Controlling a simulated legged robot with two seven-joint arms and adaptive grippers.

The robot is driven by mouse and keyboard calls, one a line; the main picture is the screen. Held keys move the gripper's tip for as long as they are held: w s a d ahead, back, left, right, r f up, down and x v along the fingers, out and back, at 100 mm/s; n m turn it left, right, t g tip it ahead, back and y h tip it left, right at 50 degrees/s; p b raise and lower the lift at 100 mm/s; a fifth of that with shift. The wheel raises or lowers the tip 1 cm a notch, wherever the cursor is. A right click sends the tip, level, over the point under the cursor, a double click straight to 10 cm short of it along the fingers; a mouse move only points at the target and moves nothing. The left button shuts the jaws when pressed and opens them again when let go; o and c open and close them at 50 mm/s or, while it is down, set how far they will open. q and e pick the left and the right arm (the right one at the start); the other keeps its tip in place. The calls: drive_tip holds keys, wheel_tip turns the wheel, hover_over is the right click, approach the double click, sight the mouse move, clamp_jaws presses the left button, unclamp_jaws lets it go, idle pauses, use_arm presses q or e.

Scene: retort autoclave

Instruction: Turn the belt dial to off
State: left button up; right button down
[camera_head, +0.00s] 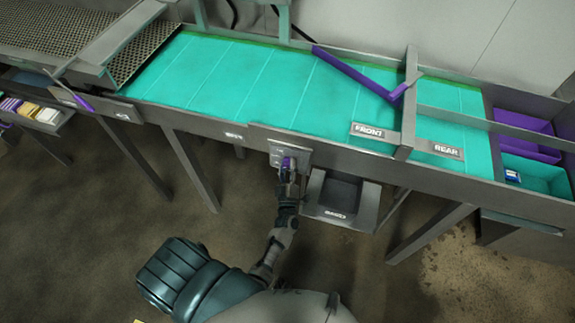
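The belt dial (287,162) is a small purple knob on a grey panel (276,153) on the front side of the conveyor, at the middle of the head view. My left gripper (288,173) is right at the dial, with its fingers pointing up at it. The fingers partly hide the knob, and the dial's setting is too small to read. I cannot tell whether the fingers press on the knob. My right gripper is not in view.
The teal conveyor belt (250,85) runs across the view, with a purple diverter bar (350,71) and FRONT (375,133) and REAR (446,150) signs. A grey bin (341,200) hangs close right of my gripper. Purple and teal bins (540,175) stand at right.

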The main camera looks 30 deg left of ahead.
use_arm(q)
drive_tip(key=shift+o, duration=1.2)
drive_tip(key=shift+f, duration=0.15)
drive_tip(key=shift+s, duration=0.1)
drive_tip(key=v, duration=1.1)
drive_tip(key=shift+s+d, duration=0.3)
drive_tip(key=shift+f, duration=0.1)
